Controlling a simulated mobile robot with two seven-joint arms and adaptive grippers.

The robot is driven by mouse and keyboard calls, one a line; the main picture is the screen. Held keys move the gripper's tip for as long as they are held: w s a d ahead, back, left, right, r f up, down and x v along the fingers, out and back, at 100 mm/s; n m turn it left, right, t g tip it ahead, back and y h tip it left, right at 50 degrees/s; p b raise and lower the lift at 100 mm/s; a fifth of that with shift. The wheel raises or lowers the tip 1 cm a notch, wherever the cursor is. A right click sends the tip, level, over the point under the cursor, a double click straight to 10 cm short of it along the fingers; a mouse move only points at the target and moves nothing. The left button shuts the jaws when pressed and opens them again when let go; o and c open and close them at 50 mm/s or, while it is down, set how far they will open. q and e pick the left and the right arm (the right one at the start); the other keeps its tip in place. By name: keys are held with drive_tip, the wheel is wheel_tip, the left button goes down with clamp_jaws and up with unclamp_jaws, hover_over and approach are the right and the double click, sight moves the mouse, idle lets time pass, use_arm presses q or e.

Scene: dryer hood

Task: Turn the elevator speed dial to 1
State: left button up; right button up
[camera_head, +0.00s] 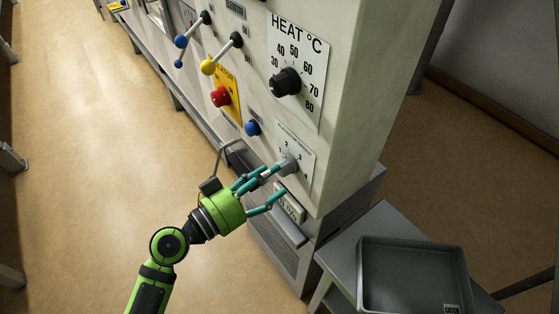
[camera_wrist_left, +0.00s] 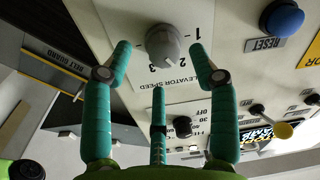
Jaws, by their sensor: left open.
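The grey elevator speed dial (camera_head: 289,163) sits on a white plate low on the machine's front, with the numbers around it. It shows from close by, upside down, at the top of the left wrist view (camera_wrist_left: 163,45). I cannot clearly tell which number it points to. My left gripper (camera_head: 273,178) is open, its teal fingers reaching up to the dial. In the left wrist view two fingers (camera_wrist_left: 160,62) stand either side of the dial with gaps visible, and a third finger is below it. I cannot tell whether any finger touches it. My right gripper is not in view.
Above the dial are a blue reset button (camera_head: 252,128), a red button on a yellow plate (camera_head: 221,96), a black heat knob (camera_head: 286,82) and yellow and blue ball levers. A grey tray (camera_head: 367,292) stands on a table at right. The floor at left is clear.

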sight(280, 176)
use_arm(q)
drive_tip(key=p+x, duration=0.1)
drive_tip(key=x, duration=0.2)
drive_tip(key=shift+w+d, duration=0.1)
drive_tip(key=shift+w, duration=0.15)
drive_tip(key=shift+w+d+f, duration=0.1)
drive_tip(key=c, duration=1.1)
drive_tip(key=shift+c, duration=0.2)
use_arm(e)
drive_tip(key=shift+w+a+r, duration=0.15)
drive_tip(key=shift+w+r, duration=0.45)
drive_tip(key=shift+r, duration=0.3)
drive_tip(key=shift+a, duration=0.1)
